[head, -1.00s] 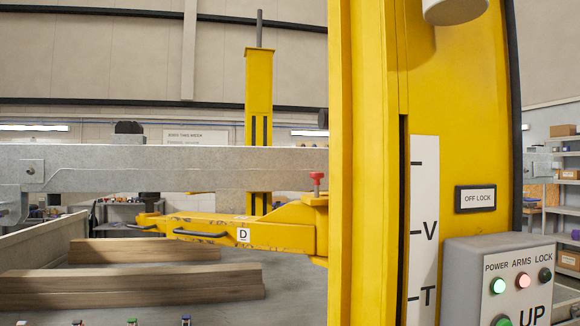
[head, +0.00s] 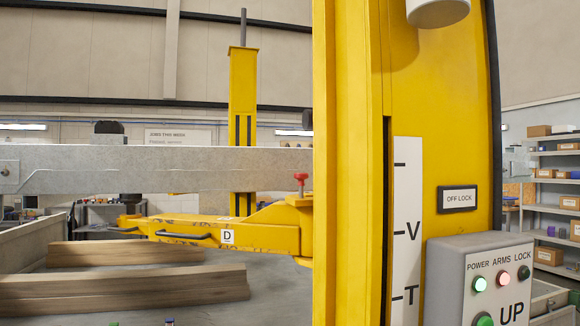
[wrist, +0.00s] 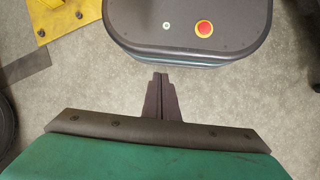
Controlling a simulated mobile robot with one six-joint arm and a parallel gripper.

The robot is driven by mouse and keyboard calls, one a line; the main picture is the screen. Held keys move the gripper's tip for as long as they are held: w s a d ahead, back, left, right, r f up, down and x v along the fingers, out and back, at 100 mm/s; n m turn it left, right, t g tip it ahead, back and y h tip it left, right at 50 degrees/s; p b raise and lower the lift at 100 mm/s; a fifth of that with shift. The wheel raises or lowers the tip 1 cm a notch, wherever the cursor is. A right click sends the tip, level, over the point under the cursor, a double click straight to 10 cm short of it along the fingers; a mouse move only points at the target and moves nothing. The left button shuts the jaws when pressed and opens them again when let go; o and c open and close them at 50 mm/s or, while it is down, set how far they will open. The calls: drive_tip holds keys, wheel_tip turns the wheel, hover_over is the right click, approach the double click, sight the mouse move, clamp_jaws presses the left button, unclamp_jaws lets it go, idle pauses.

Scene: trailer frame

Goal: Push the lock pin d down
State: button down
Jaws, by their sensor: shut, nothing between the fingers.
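The lock pin d has a red knob (head: 301,177) and stands upright on top of the yellow lift arm (head: 215,230) labelled D, close to the near yellow column. It shows only in the head view. Whether its shaft is seated in the arm cannot be told. My gripper (wrist: 159,76) shows in the wrist view with its dark fingers shut together and empty. It points over the grey floor, away from the pin. My gripper is not in the head view.
The yellow column (head: 350,160) stands just right of the pin. A control box (head: 455,275) with lit lamps is at the lower right. Timber (head: 120,288) lies on the floor. A dark rounded body with a red button fills the wrist view's top.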

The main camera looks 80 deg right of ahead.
drive_tip(key=w+d+r+m+t+h+p, duration=0.1)
drive_tip(key=w+d+r+m+h, duration=0.2)
drive_tip(key=w+d+r, duration=0.9)
drive_tip(key=w+d+r+m+h+p, duration=0.1)
drive_tip(key=w+d+r+m+h, duration=0.15)
drive_tip(key=w+d+r, duration=0.95)
drive_tip(key=d+r+m+g+h, duration=0.3)
drive_tip(key=d+r+m, duration=0.5)
drive_tip(key=d+r, duration=2.05)
drive_tip(key=s+d+r+m+g+p, duration=0.1)
drive_tip(key=s+d+r+m, duration=0.3)
drive_tip(key=r, duration=0.8)
drive_tip(key=s+d+r+m+g+p, duration=0.15)
drive_tip(key=s+d+r, duration=0.35)
drive_tip(key=r, duration=0.7)
drive_tip(key=s+d+r+m+g, duration=0.2)
drive_tip(key=s+d+r+m, duration=0.3)
drive_tip(key=r, duration=0.6)
drive_tip(key=s+a+r+m+g+y, duration=0.1)
drive_tip(key=s+r+m, duration=0.2)
drive_tip(key=s+r, duration=1.1)
drive_tip(key=s+a+r+m+g+y+p, duration=0.1)
drive_tip(key=s+a+r+m+y, duration=0.1)
drive_tip(key=s+r, duration=1.2)
drive_tip(key=shift+a+r+m+g, duration=0.35)
drive_tip(key=shift+r+m, duration=0.25)
drive_tip(key=shift+r, duration=0.25)
drive_tip(key=shift+s, duration=0.15)
